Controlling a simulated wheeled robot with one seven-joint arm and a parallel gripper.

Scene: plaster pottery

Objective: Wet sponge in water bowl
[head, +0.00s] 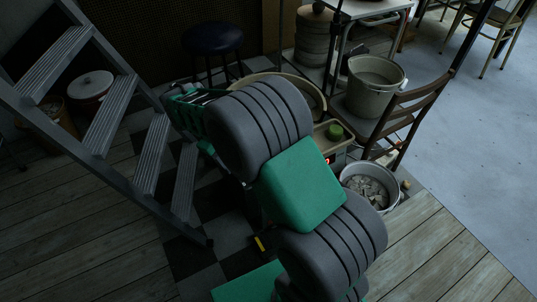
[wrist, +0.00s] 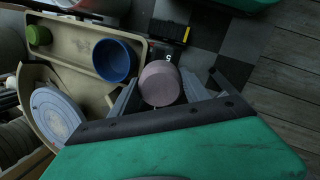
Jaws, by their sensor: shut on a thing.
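In the wrist view my gripper (wrist: 160,97) has its grey fingers on either side of a pinkish round thing, which looks like the sponge (wrist: 160,83). The jaws are shut on it, and it is clear of the tray's edge. A blue bowl (wrist: 115,60), likely the water bowl, stands at the near end of a beige tray (wrist: 70,37), up and left of the sponge. Its inside is dark, so I cannot tell the water level. In the head view my arm hides the gripper, the sponge and the blue bowl.
A green round thing (wrist: 38,35) sits in the tray's far end. A basin (wrist: 30,75) with a pale disc (wrist: 58,112) lies beside the tray. In the head view a chair (head: 405,120), a bucket of scraps (head: 369,188) and a stepladder (head: 110,115) stand around.

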